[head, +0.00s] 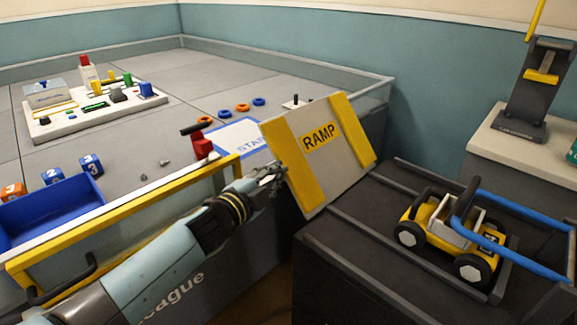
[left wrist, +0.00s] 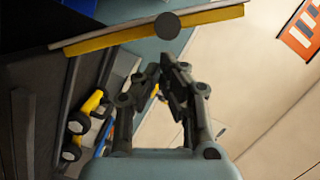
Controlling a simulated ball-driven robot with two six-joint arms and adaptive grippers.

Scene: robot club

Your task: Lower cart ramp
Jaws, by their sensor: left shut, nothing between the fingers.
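The ramp (head: 325,172) is a beige panel with yellow side strips and a "RAMP" label. It stands steeply tilted at the near-left end of the dark cart (head: 350,255), beside the play field. In the left wrist view the ramp (left wrist: 110,38) shows nearly edge-on, with a dark round knob (left wrist: 167,25) on it. My left gripper (head: 276,174) is shut and empty at the ramp's left edge. In the left wrist view its fingertips (left wrist: 167,64) are just below the knob; I cannot tell whether they touch the ramp. My right gripper is not in view.
A yellow rover (head: 440,225) stands on the cart beside a blue handle bar (head: 515,240). A yellow rail (head: 130,222) runs along the field's near edge. A blue bin (head: 50,208) is at the left.

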